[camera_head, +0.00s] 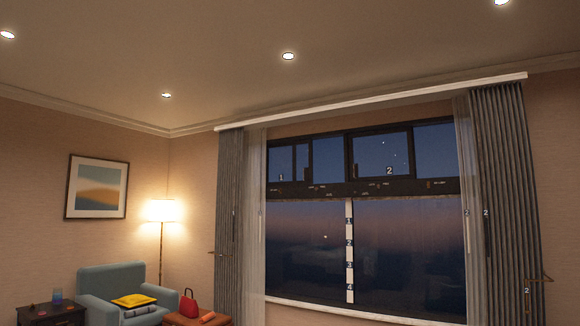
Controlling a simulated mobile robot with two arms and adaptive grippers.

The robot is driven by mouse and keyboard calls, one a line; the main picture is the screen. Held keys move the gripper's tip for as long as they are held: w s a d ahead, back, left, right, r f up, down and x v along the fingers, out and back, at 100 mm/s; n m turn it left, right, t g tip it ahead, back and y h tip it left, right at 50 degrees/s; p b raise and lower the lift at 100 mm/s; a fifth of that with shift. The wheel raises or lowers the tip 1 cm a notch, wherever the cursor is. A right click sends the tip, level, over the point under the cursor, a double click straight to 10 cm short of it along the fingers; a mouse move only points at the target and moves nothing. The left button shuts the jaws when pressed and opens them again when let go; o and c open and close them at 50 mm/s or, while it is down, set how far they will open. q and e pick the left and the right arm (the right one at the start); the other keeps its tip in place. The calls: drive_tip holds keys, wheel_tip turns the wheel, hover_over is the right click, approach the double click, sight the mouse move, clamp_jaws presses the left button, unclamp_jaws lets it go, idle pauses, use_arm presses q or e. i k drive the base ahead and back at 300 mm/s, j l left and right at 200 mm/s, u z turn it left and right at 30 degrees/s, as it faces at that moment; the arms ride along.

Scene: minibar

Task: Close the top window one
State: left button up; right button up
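The top window one (281,163) is in the upper left of the large window, beneath the curtain rail, with a small label "1" near its lower edge. It has dark frame bars, and a dark upright bar stands at its right part. I cannot tell from here how far it stands open. The top window two (384,152), labelled "2", is to its right and has a dark frame. A dark crossbar (330,189) with small markings runs below both. Neither of my grippers is in view.
Grey curtains hang at the left (230,200) and right (505,190) of the window. A white strip (350,250) with several number labels divides the lower panes. A blue armchair (105,283), a floor lamp (161,212) and a red bag (190,300) stand at left.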

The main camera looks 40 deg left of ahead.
sight(308, 179)
drive_tip(key=i+j+u, duration=0.55)
drive_tip(key=j, duration=0.25)
drive_tip(key=i+j+u, duration=0.2)
drive_tip(key=u, duration=0.2)
drive_tip(key=i+j+u, duration=0.25)
drive_tip(key=u, duration=0.15)
drive_tip(key=i+j+u, duration=0.35)
drive_tip(key=i+u, duration=0.2)
drive_tip(key=u, duration=0.2)
drive_tip(key=i+z, duration=0.2)
drive_tip(key=i, duration=0.35)
drive_tip(key=i+j+z, duration=0.2)
drive_tip(key=i, duration=0.35)
drive_tip(key=i+l+z, duration=0.25)
drive_tip(key=i+z, duration=0.7)
drive_tip(key=i, duration=0.15)
drive_tip(key=i+j+z, duration=0.15)
drive_tip(key=i+z, duration=0.35)
drive_tip(key=i+u, duration=0.1)
drive_tip(key=i, duration=0.85)
drive_tip(key=i+l+u, duration=0.1)
drive_tip(key=i, duration=0.85)
drive_tip(key=l, duration=0.1)
